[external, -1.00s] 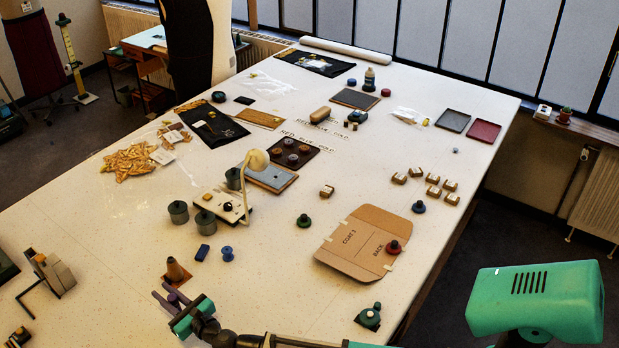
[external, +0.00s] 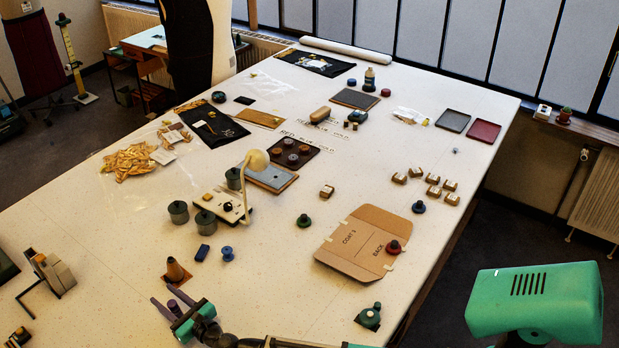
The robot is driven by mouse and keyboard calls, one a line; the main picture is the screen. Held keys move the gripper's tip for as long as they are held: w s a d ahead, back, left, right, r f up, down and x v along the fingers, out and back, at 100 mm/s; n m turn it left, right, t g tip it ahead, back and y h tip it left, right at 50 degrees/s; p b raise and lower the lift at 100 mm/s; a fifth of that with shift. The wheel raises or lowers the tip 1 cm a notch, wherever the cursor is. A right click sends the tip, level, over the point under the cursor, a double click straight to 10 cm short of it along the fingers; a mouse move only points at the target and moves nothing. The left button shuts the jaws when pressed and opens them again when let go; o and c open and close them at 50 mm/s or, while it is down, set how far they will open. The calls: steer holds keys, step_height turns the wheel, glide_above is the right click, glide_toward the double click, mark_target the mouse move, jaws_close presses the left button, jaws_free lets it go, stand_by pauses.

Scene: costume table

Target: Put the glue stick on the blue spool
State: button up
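The blue spool (external: 227,253) stands upright on the white table, left of centre, with nothing on top of it. A small purple upright piece (external: 174,307), which looks like the glue stick, is at my gripper; its lower part is hidden. My gripper (external: 166,301) is low over the table at the lower left. Its two fingers are spread apart, one on each side of the purple piece. I see no clear contact between fingers and piece.
A brown cone on a base (external: 175,271) stands just behind my gripper. Grey lidded pots (external: 205,221) and a lamp device (external: 222,205) stand behind.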

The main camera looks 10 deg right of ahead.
mark_target(177, 308)
stand_by(0.3)
steer(key=shift+b+v, duration=0.95)
steer(key=shift+v, duration=6)
steer(key=shift+o, duration=0.5)
steer(key=shift+a+b, duration=0.2)
steer(key=shift+b, duration=0.7)
steer(key=shift+a, duration=0.1)
steer(key=shift+p+x, duration=0.4)
steer(key=shift+x, duration=3.25)
steer(key=shift+w+a, duration=0.35)
steer(key=shift+w, duration=0.1)
steer(key=shift+w, duration=0.1)
